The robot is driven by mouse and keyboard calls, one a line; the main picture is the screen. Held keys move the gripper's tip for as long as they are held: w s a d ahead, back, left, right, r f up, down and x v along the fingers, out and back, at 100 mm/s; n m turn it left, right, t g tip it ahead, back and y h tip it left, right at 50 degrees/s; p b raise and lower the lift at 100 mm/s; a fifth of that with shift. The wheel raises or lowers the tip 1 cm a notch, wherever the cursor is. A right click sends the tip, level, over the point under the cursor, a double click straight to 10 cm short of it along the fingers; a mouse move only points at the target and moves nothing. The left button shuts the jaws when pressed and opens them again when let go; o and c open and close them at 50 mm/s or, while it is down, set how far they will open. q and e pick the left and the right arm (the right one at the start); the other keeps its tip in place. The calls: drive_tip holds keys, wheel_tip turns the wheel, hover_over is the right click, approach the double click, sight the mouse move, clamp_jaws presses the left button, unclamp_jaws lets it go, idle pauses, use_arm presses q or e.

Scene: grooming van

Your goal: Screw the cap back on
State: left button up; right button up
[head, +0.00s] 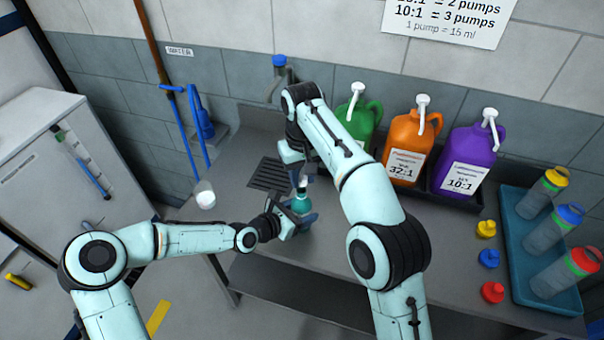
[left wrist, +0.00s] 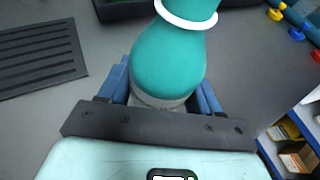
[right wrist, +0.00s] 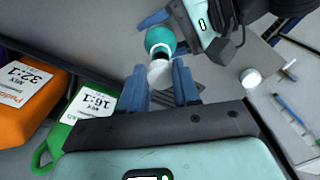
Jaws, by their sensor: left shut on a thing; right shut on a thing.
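A teal bottle (head: 301,204) stands upright over the grey counter, and my left gripper (head: 297,216) is shut around its lower body. In the left wrist view the bottle (left wrist: 170,60) sits between the blue fingers, with a white ring (left wrist: 187,22) around its neck. My right gripper (head: 299,172) is directly above the bottle, pointing down. It is shut on a white cap (right wrist: 159,73), which shows between its fingertips at the bottle's top in the right wrist view. Whether the cap is seated on the neck is hard to tell.
Green (head: 359,117), orange (head: 410,146) and purple (head: 468,158) pump jugs stand behind. Yellow (head: 486,228), blue (head: 489,258) and red (head: 493,292) caps lie at right beside a blue tray (head: 515,236) of bottles. A drain grate (head: 270,174) lies left of the bottle.

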sight(301, 204)
drive_tip(key=shift+f, duration=0.6)
drive_tip(key=shift+f, duration=0.9)
drive_tip(key=shift+f, duration=0.55)
